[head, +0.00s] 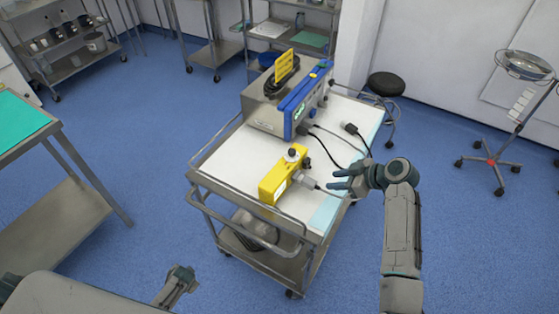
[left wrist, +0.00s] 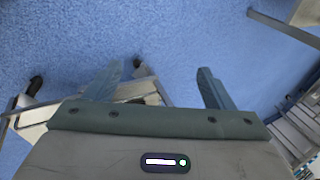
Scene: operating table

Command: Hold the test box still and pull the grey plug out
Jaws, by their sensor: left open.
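My left gripper (head: 183,272) is low at the left, off the cart and away from the box. In the left wrist view its fingers (left wrist: 160,85) are spread and empty.
The steel cart (head: 215,187) has raised rails around its top. A large device with a blue front (head: 306,98) stands at its back, with black plugs and cables before it. A green-topped table (head: 18,125) is at left, a stool (head: 386,85) behind. Blue floor lies between table and cart.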

